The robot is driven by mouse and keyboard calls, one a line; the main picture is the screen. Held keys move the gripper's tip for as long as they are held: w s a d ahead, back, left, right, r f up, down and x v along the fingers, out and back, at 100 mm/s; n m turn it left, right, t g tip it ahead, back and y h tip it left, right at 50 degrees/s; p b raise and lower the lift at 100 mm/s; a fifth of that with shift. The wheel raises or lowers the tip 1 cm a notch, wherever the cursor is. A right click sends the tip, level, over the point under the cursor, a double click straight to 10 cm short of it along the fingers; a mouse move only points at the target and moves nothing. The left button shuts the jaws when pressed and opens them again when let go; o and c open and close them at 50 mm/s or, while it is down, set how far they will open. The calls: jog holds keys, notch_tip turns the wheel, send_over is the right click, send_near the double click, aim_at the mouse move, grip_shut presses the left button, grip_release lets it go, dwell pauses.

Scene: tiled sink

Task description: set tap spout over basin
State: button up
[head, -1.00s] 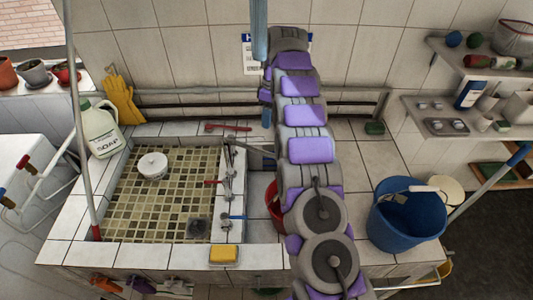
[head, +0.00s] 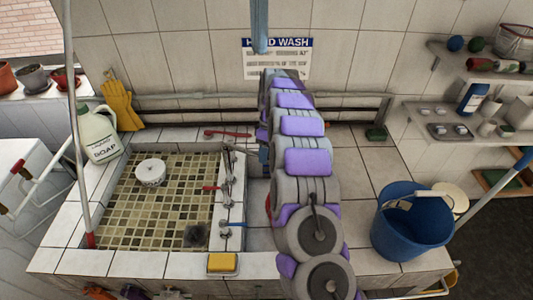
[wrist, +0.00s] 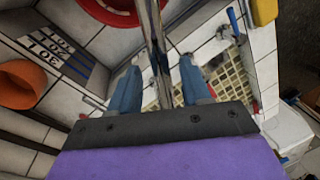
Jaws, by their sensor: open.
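The tiled basin (head: 150,205) is left of centre in the head view. The metal tap (head: 228,175) stands on the white ledge along its right side, with red and blue handles. Its spout (head: 246,149) points right, away from the basin, and my arm hides its far part. In the wrist view a shiny metal spout (wrist: 155,35) runs lengthwise between the two blue fingers of my gripper (wrist: 160,68). The fingers are open, one on each side of it; I cannot tell whether either touches. My gripper is mostly hidden behind my arm in the head view.
A white round pot (head: 150,172) sits in the basin. A soap jug (head: 100,137) stands at its back left. A yellow sponge (head: 222,263) lies on the front rim. A blue bucket (head: 410,225) stands at right. A red bucket (wrist: 108,10) shows in the wrist view.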

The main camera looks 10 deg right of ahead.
jog(key=shift+a+f, duration=0.15)
grip_shut()
dwell(0.4)
